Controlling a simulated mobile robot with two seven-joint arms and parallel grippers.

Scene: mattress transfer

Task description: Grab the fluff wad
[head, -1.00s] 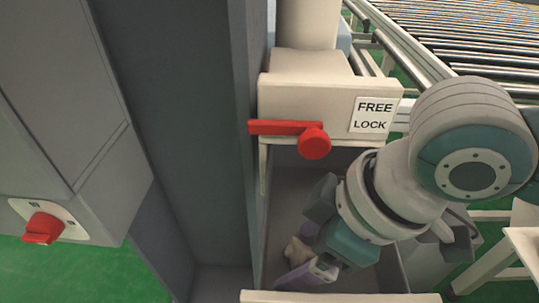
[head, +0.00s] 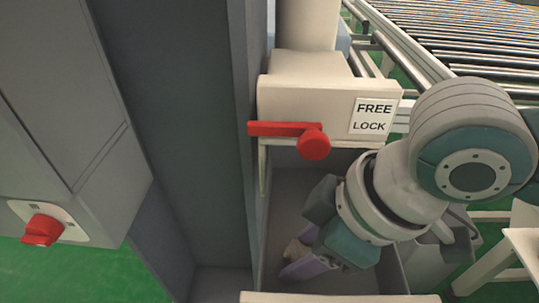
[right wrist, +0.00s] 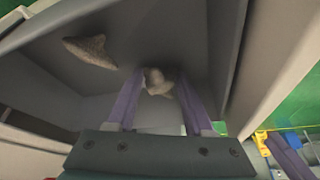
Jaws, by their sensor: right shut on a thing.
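A small pale fluff wad (right wrist: 158,82) sits between the purple fingers of my right gripper (right wrist: 160,78) in the right wrist view. The gripper is shut on it. In the head view the right gripper (head: 292,268) reaches down into the grey bin, and a beige bit of fluff (head: 294,250) shows beside its fingertips, partly covered. A second, flatter fluff wad (right wrist: 90,50) lies apart from the fingers inside the bin. My left gripper is not in view.
The grey bin (head: 295,187) has walls close around the gripper. Above it is a beige box with a red lever (head: 285,129) and a FREE LOCK label (head: 371,117). A tall grey panel (head: 190,130) stands left, and a roller conveyor (head: 460,40) lies behind right.

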